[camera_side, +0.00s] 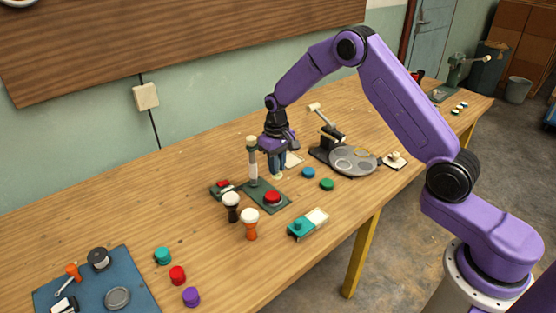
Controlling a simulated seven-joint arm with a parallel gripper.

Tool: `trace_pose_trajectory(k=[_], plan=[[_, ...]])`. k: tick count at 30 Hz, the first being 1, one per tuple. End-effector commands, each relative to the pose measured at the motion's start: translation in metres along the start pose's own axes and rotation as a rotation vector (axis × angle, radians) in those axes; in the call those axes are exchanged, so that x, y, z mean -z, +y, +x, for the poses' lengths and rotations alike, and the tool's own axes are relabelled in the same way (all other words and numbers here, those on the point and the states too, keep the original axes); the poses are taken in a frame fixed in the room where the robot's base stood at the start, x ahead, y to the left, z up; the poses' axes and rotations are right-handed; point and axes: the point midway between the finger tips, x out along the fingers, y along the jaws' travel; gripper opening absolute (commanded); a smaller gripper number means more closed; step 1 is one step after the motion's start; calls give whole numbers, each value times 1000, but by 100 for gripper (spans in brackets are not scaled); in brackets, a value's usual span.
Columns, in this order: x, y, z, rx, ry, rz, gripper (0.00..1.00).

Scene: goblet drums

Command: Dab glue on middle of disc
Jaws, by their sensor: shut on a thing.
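My gripper (277,160) points down over the middle of the table, behind the green press-like stand (284,204). It is shut on a small upright thing with a pale lower end (277,174). The fingers hide most of it, so I cannot tell if it is the glue. A red disc (272,197) sits on the stand's green base, in front of the gripper and apart from it. A blue disc (308,173) and a green disc (327,184) lie on the table to the right. I cannot see glue on any disc.
The stand's pale post (253,163) rises close left of my gripper. Black (233,213) and orange (250,230) goblet drums stand in front. A grey round tray (367,166) is at right, a teal-and-white box (308,224) in front, and a blue mat (135,268) at left.

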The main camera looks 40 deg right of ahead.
Motion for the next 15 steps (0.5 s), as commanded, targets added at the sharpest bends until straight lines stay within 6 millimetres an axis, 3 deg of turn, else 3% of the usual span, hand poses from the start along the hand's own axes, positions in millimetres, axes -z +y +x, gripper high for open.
trace_pose_trajectory(k=[15], plan=[[0, 0, 48, 0, -1, 0, 0]])
